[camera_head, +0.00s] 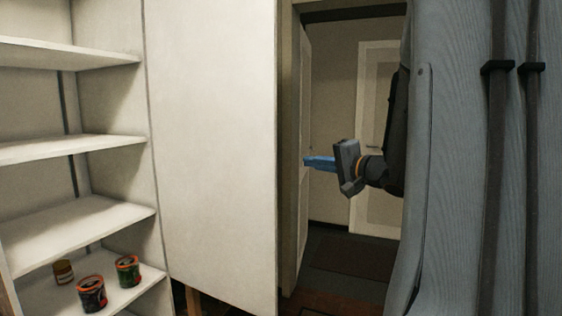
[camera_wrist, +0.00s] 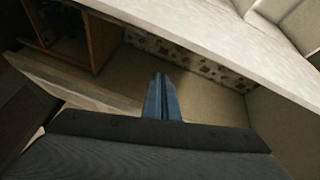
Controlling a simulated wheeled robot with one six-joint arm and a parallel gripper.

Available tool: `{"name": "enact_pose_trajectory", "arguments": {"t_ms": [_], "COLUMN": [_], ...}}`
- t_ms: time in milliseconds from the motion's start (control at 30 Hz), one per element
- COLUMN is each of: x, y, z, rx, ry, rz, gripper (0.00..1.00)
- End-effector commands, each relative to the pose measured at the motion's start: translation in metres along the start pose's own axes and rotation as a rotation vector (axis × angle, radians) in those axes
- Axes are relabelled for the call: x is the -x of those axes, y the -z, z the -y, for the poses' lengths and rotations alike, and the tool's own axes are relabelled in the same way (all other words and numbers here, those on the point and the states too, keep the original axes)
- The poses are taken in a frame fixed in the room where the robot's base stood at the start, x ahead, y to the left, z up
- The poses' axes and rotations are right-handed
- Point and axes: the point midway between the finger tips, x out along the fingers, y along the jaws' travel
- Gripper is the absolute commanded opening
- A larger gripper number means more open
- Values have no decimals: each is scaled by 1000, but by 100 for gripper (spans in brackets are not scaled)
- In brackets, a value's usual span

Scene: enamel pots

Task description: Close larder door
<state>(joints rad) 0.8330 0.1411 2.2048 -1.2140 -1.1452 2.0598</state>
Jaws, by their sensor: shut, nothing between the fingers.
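The larder (camera_head: 75,150) stands open at the left in the head view, its shelves in plain sight. The larder door (camera_head: 212,150) is a plain pale panel beside the shelves, swung open. Its free edge is on the right and no handle shows on this face. My gripper (camera_head: 306,161) is to the right of that edge, with its blue fingers pointing left. A gap shows between fingertips and door edge in the picture; the depth between them is unclear. In the wrist view the fingers (camera_wrist: 163,80) are together and empty, below a pale slab that I cannot identify surely.
Several small tins, one of them a red-and-black tin (camera_head: 91,293), stand on the larder's lowest visible shelf. A doorway with a pale inner door (camera_head: 377,140) and a dark mat (camera_head: 352,257) lies behind my gripper. The wrist view shows a wooden cabinet (camera_wrist: 100,42).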

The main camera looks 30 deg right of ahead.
Motion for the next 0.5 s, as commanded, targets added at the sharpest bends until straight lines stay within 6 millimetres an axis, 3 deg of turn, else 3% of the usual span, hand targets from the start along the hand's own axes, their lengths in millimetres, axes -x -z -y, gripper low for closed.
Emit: {"name": "enact_pose_trajectory", "arguments": {"t_ms": [267, 500], "x": [19, -6], "y": [13, 11], "z": [14, 18], "rx": [-232, -247], "ry": [66, 68], "rz": [38, 45], "gripper": [0, 0]}}
